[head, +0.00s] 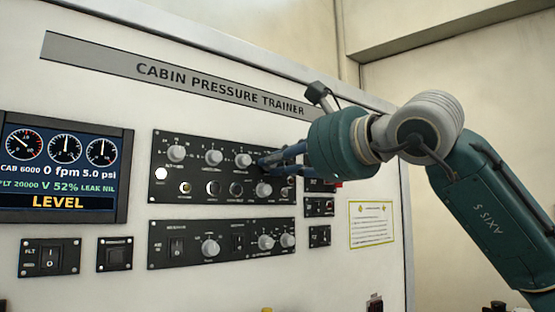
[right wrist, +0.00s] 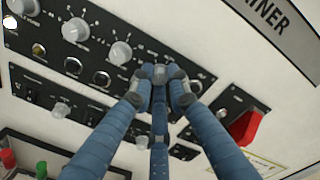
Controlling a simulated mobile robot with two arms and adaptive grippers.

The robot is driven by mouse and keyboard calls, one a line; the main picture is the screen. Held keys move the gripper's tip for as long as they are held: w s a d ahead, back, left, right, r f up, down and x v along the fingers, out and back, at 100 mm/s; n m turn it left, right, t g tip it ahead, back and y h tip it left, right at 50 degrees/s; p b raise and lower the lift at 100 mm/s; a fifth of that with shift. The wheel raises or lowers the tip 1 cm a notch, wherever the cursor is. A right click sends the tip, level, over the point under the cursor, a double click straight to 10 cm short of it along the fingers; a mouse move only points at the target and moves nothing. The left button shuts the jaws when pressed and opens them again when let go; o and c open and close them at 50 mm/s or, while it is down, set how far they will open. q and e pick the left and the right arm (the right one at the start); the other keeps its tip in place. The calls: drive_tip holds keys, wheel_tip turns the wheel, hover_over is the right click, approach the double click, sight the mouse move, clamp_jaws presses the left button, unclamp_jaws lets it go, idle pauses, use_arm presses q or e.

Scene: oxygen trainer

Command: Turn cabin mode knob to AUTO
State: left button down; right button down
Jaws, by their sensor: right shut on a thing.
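The upper black control panel (head: 160,197) carries a row of grey knobs. My right gripper (head: 266,163) comes in from the right and reaches the right end of its top row. In the right wrist view its blue fingers (right wrist: 161,76) are shut together on a knob there, which they almost wholly hide. The labels are too small to read, so I cannot tell where that knob points or confirm its name. To its left are the third knob (head: 243,160), the second knob (head: 214,157) and the first knob (head: 176,153). My left gripper is out of view.
A display (head: 62,165) at left reads LEVEL. A lower panel (head: 221,243) with knobs and switches sits below. A red guarded switch (right wrist: 245,127) is close to the right of my fingers. A yellow-bordered notice (head: 371,223) hangs farther right.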

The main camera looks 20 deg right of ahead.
drive_tip(key=shift+f+n, duration=0.1)
drive_tip(key=shift+n, duration=0.2)
drive_tip(key=c, duration=1.7)
unclamp_jaws()
drive_tip(key=shift+o, duration=0.2)
drive_tip(key=shift+s, duration=0.1)
drive_tip(key=v, duration=1.2)
